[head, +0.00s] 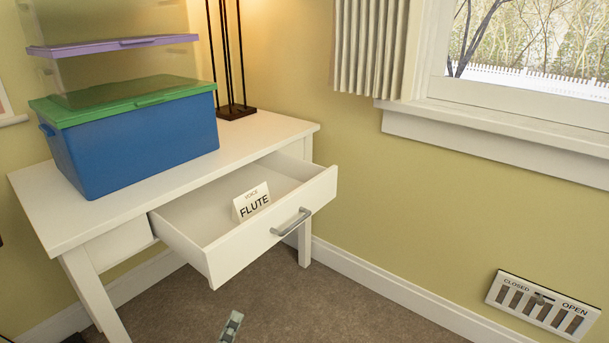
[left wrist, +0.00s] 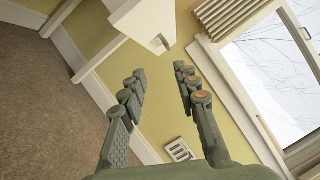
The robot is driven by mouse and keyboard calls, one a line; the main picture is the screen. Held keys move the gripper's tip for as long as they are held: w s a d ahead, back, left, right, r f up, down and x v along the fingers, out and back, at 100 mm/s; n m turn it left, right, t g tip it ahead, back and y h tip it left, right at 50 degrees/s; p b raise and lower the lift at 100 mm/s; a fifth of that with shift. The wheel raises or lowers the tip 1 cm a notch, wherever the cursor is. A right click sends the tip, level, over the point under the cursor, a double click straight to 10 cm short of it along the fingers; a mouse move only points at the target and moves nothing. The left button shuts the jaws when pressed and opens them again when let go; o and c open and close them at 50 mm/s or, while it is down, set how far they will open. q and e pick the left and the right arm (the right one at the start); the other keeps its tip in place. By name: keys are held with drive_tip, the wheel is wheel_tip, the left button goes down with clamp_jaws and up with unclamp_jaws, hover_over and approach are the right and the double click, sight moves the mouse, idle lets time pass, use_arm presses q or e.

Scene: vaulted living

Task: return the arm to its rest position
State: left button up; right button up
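My left gripper (head: 232,326) shows only as a small grey-green finger part at the bottom of the head view, in front of and below the open drawer. In the left wrist view its two fingers (left wrist: 159,72) are spread apart with nothing between them. The white drawer (head: 275,232) is pulled out of the white desk (head: 255,139), and the gripper is apart from its grey handle (head: 291,222). A folded card (head: 251,203) reading "FLUTE" stands in the drawer. My right gripper is not in view.
A blue box with a green lid (head: 140,140) stands on the desk, with clear containers stacked above. A dark lamp base (head: 236,112) is behind. A wall vent (head: 541,305) is low at right, under the window (head: 530,50). Carpet in front of the desk is clear.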

use_arm(q)
drive_tip(key=s+a+f+n+g+y+p, duration=0.1)
drive_tip(key=a+f+n+g+y+p, duration=0.2)
drive_tip(key=a+f+n+g+y, duration=0.75)
drive_tip(key=s+a+f+n+g+h, duration=0.1)
drive_tip(key=s+f+n+g+h, duration=0.1)
drive_tip(key=s+n, duration=0.4)
drive_tip(key=s+a+f+n+g+h+p, duration=0.1)
drive_tip(key=s+f+n+g+h, duration=0.1)
drive_tip(key=s+n, duration=0.5)
wheel_tip(320, 180, down, 2)
drive_tip(key=shift+a+f+n+g, duration=0.1)
drive_tip(key=shift+a+n+g, duration=0.25)
drive_tip(key=shift+g, duration=0.4)
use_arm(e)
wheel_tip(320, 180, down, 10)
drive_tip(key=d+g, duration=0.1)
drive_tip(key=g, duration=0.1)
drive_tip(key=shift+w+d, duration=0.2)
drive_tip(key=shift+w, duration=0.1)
